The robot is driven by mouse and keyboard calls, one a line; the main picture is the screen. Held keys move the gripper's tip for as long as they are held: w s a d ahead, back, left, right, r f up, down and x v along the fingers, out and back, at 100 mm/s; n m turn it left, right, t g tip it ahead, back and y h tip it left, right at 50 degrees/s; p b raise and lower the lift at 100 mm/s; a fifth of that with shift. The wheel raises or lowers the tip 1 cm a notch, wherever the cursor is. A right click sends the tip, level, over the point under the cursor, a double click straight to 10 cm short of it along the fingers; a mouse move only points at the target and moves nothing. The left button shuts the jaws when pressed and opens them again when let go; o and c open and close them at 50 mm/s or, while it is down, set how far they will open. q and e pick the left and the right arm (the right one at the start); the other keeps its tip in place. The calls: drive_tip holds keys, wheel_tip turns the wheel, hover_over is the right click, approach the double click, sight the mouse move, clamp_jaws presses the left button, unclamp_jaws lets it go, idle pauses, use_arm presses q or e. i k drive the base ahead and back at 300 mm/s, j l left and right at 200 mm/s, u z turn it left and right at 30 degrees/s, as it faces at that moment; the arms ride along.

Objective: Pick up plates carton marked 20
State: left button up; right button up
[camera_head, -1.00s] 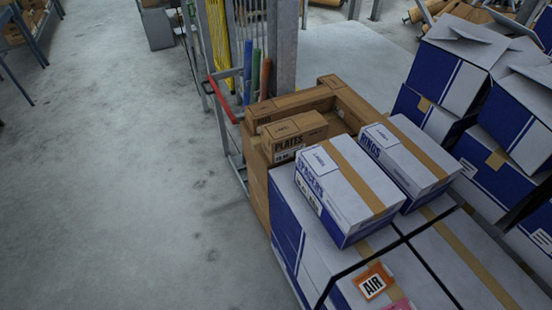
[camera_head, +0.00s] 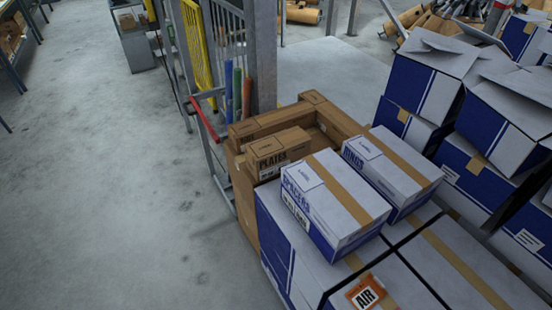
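The brown plates carton (camera_head: 279,151) sits on a larger brown carton behind the blue and white boxes. Its side reads PLATES, with a small label below that is too small to read, so I cannot confirm the 20. The white and blue spacers carton (camera_head: 333,202) stands in front of it, and the rings carton (camera_head: 392,172) stands to its right. Neither of my grippers shows in the head view.
The cartons rest on large blue and white boxes with an orange AIR label (camera_head: 366,292). More blue and white boxes (camera_head: 425,82) stack at the right. A metal rack with a red bar (camera_head: 205,120) stands behind. The grey floor (camera_head: 110,200) at left is clear.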

sight(264, 158)
drive_tip(key=i+j+z, duration=0.4)
drive_tip(key=i+j, duration=0.2)
drive_tip(key=j, duration=0.15)
drive_tip(key=i+j+z, duration=0.15)
drive_tip(key=j, duration=0.25)
drive_tip(key=i, duration=0.1)
